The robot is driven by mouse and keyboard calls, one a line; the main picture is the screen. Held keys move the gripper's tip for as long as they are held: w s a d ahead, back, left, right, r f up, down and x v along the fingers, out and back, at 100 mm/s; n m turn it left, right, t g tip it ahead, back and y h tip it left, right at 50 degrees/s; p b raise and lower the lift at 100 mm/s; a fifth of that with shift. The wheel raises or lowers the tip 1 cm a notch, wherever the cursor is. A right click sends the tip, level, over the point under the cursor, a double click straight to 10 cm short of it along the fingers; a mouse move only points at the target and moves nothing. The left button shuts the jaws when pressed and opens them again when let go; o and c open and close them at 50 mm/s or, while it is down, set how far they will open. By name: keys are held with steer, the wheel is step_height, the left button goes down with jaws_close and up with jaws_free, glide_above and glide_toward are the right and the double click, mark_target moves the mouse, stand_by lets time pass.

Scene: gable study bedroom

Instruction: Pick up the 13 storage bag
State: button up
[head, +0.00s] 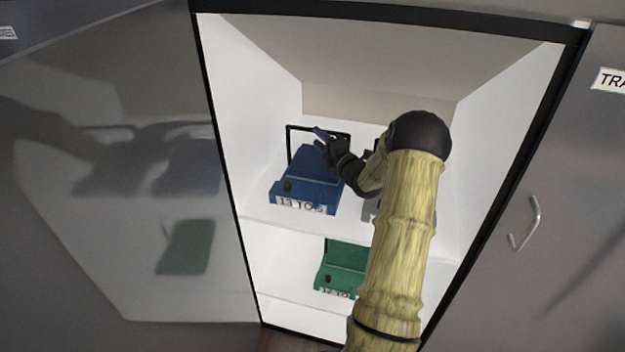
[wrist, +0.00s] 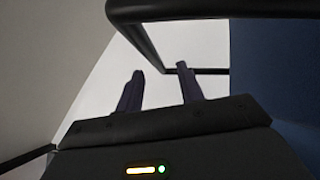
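The blue storage bag (head: 307,178) stands on the upper shelf of an open cabinet, with a white label on its front that reads 13 and more letters. Its black handle (head: 290,146) stands up as a frame at the back. My gripper (head: 320,138) is above the bag by the handle. In the wrist view my gripper's two fingers (wrist: 160,84) are apart, with white surface showing between them. The black handle (wrist: 225,12) crosses above and beyond the fingertips, and blue bag side (wrist: 270,70) fills the right. I cannot tell whether the fingers touch the handle.
A grey item (head: 369,209) is mostly hidden behind my arm on the same shelf. A green bag (head: 342,265) sits on the lower shelf (head: 275,270). The cabinet's side walls and dark frame (head: 215,120) bound the space. A closed grey door with a handle (head: 527,222) is at right.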

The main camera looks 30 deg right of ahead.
mark_target(310, 129)
steer(key=shift+w+a+r, duration=0.1)
steer(key=shift+w+r, duration=0.15)
steer(key=shift+w, duration=1.05)
steer(key=shift+w+a+r, duration=0.1)
steer(key=shift+w+r, duration=0.1)
steer(key=shift+w, duration=1.05)
jaws_close()
